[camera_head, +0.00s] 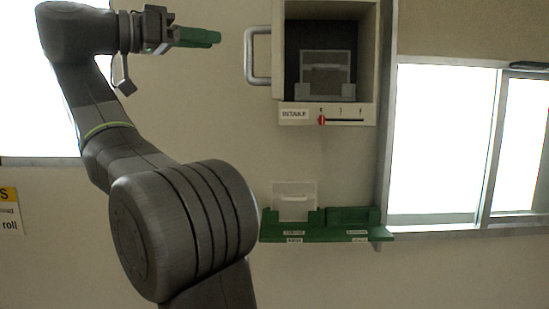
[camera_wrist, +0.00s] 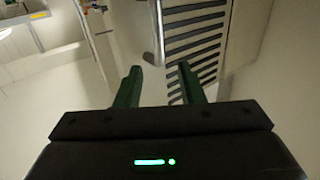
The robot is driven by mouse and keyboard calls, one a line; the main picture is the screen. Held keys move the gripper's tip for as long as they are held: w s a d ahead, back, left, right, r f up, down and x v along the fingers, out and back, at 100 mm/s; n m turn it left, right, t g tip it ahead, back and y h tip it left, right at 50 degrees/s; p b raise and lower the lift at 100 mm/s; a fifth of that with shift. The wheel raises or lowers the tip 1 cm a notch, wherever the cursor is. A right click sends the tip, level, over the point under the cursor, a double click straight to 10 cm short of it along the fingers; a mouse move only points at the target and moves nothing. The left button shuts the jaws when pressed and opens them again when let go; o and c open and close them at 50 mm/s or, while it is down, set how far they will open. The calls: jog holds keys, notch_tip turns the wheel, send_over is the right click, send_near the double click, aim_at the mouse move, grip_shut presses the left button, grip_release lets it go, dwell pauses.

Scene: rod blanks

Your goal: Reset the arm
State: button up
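My gripper (camera_head: 212,38) is raised at the upper left in the head view, pointing right, on my bent grey arm. In the wrist view my gripper (camera_wrist: 160,70) has its two green fingers spread apart with nothing between them. The gripper is to the left of the intake box's metal handle (camera_head: 249,56), apart from it in the head view. No rod blank can be made out in either view.
The open wall box (camera_head: 284,92) has an "INTAKE" label and a red-marked slider (camera_head: 321,120); a clear holder (camera_head: 325,72) stands inside. Below, a green shelf (camera_head: 325,233) carries a clear panel (camera_head: 294,199). Bright windows (camera_head: 445,140) are at the right. Open wall lies between arm and box.

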aim_at(249, 45)
jog(key=x, duration=0.9)
jog(key=shift+p, duration=0.3)
jog(key=shift+w+d+f, duration=0.1)
jog(key=shift+w+d, duration=0.05)
jog(key=shift+d, duration=0.1)
jog(key=shift+w+f, duration=0.1)
